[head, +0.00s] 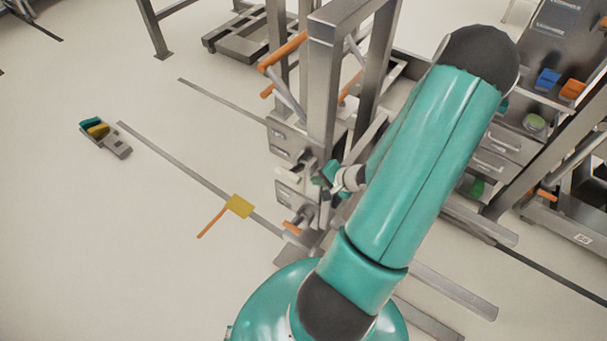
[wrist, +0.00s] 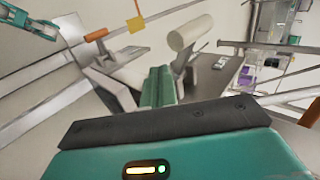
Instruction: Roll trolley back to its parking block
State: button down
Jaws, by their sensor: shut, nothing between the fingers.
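A steel frame with wide uprights (head: 322,85) and orange-tipped handles (head: 283,52) stands at the centre of the head view. It may be the trolley; I cannot tell for sure. My gripper (head: 326,182) is close to drawer-like grey boxes on this frame, partly hidden by my arm. In the wrist view my gripper (wrist: 157,88) is shut and empty, its teal fingers together beside a pale cylinder (wrist: 190,32) and grey metal. I cannot tell whether it touches them. A small grey block (head: 113,143) with teal and yellow pieces lies on the floor at left; I cannot tell if it is the parking block.
A low dark platform (head: 243,38) stands at the back. A cabinet with drawers (head: 505,145) stands at right. The floor at left is mostly clear.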

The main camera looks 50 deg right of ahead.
jog(key=w, duration=0.1)
jog(key=w+f, duration=0.1)
jog(key=w, duration=0.1)
jog(key=w+a, duration=0.1)
jog(key=w, duration=0.1)
jog(key=shift+w+f, duration=0.15)
jog(key=shift+w, duration=0.05)
